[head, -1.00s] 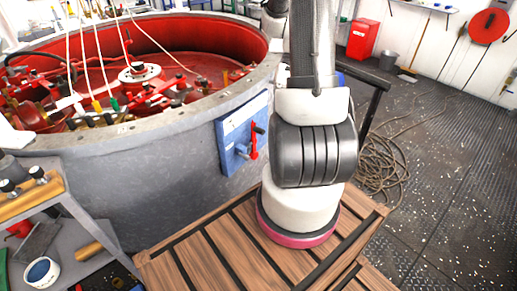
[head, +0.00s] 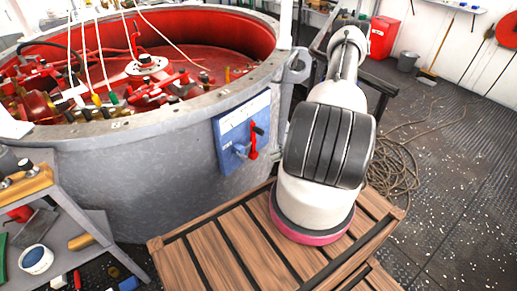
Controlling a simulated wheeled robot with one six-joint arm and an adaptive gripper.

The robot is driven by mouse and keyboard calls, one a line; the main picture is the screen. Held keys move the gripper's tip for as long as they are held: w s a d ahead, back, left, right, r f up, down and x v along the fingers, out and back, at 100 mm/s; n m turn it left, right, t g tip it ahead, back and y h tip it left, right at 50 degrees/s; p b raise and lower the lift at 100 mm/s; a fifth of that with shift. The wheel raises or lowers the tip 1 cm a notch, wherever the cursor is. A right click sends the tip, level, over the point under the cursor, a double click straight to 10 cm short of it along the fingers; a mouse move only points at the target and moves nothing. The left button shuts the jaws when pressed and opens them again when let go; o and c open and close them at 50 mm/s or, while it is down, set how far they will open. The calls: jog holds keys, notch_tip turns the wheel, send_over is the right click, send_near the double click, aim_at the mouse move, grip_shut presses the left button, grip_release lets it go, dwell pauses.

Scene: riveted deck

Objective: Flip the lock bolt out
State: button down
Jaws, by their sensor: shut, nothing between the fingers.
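The lock bolt (head: 253,142) is a small red part with a dark end, mounted on a blue panel on the outer wall of the grey round vat. A blue knob-like piece (head: 240,151) sits just left of it. The red part stands roughly upright against the panel; its exact position in its seat is too small to tell. My arm rises to the right of the panel and bends at the top, and it does not cover the bolt. I cannot make out my gripper in the head view. Nothing of mine touches the bolt.
The grey vat (head: 160,170) has a red interior with pipes and cables. A slatted wooden platform (head: 215,250) lies below the panel. A tool cart (head: 75,215) stands at the left. Coiled rope (head: 395,170) lies on the floor at right. The floor farther right is mostly open.

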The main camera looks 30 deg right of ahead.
jog(key=shift+w+d+r+n+t, duration=0.3)
jog(key=shift+w+d+n, duration=0.1)
jog(key=shift+w+n, duration=0.3)
jog(key=shift+w+d+r+n+t, duration=0.2)
jog(key=shift+w+d+n+t, duration=0.15)
jog(key=shift+w+n, duration=0.3)
jog(key=shift+w+d+r+n+t, duration=0.25)
jog(key=shift+w+d+n, duration=0.15)
jog(key=shift+w+n, duration=0.25)
jog(key=shift+s, duration=0.1)
jog(key=x, duration=1)
jog(key=shift+f, duration=0.1)
jog(key=s+a, duration=0.2)
jog(key=a, duration=0.5)
